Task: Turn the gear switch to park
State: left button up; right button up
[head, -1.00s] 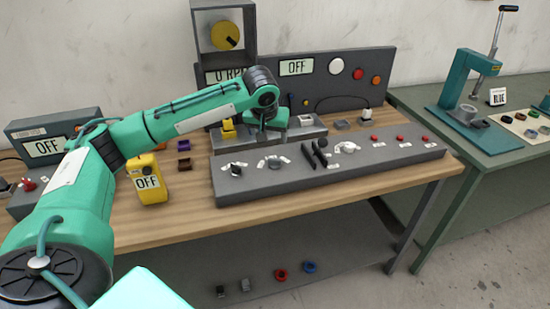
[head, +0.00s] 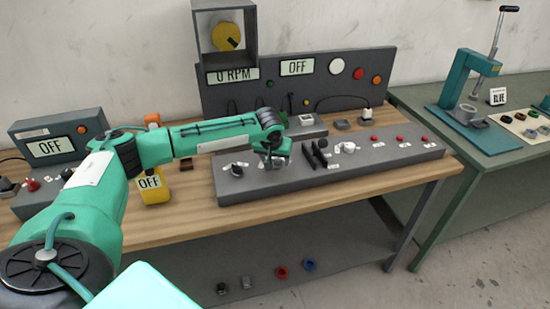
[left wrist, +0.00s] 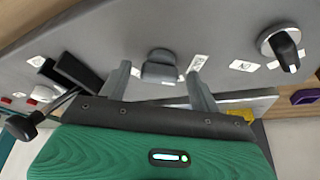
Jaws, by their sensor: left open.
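The long grey control panel (head: 315,180) lies along the front of the wooden bench. My left gripper (head: 274,160) is over its left-middle part and hides most of the switch there. In the left wrist view, a grey rotary switch (left wrist: 159,66) with small white labels around it sits between the two open fingers of the left gripper (left wrist: 158,78). I see a gap on both sides of it. Its label marks are too small to read, so I cannot confirm that it is the gear switch. My right gripper is not in view.
A black-handled knob (head: 235,169) is at the panel's left end, also in the left wrist view (left wrist: 283,45). Black levers (head: 318,153) stand close right of the gripper, then a white knob (head: 348,147) and red buttons (head: 400,138). A yellow meter (head: 153,186) stands left.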

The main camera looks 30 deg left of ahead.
pick_arm(q)
jog(key=c, duration=1)
jog(key=shift+r, duration=0.1)
